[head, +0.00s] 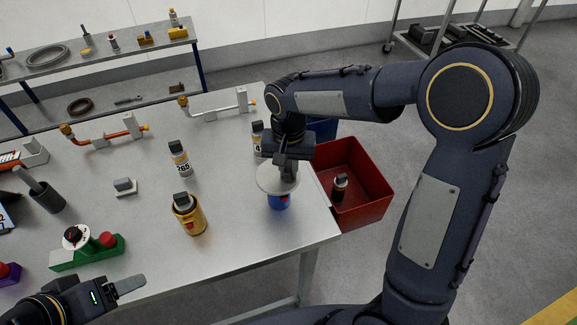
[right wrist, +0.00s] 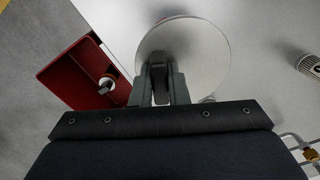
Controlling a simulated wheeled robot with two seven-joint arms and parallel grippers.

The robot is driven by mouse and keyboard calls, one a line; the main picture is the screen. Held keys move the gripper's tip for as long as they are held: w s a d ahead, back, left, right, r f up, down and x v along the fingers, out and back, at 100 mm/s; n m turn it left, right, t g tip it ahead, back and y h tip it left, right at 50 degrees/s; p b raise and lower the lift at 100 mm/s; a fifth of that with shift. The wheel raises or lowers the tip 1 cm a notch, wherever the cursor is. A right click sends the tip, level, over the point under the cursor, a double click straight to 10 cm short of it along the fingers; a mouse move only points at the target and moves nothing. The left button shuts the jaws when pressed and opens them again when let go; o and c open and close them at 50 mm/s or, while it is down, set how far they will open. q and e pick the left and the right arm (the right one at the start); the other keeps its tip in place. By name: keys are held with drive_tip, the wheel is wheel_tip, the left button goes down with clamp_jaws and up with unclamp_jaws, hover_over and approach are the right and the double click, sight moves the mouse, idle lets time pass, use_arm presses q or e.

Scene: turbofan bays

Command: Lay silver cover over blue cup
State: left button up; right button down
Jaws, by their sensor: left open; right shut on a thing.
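The silver cover (head: 268,181) is a round flat disc near the right edge of the table. My right gripper (head: 287,172) is shut on it from above. In the right wrist view the cover (right wrist: 205,50) fills the upper middle, with the fingers of my right gripper (right wrist: 160,85) closed at its near part. The blue cup (head: 280,201) stands upright directly under the cover, its top hidden by it. Whether the cover touches the cup's rim I cannot tell. My left gripper (head: 128,285) is open and empty at the table's front left.
A yellow cup (head: 190,217) with a dark-topped item stands left of the blue cup. Bottles (head: 180,160) stand behind. A red bin (head: 362,180) holding a bottle is beside the table's right edge. A green block with a red button (head: 88,253) lies front left.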

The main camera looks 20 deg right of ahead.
sight(288, 167)
drive_tip(key=shift+f, duration=0.2)
drive_tip(key=c, duration=1.3)
unclamp_jaws()
wheel_tip(288, 167, up, 8)
drive_tip(key=shift+f+b, duration=0.2)
drive_tip(key=shift+b, duration=0.15)
drive_tip(key=shift+r, duration=0.1)
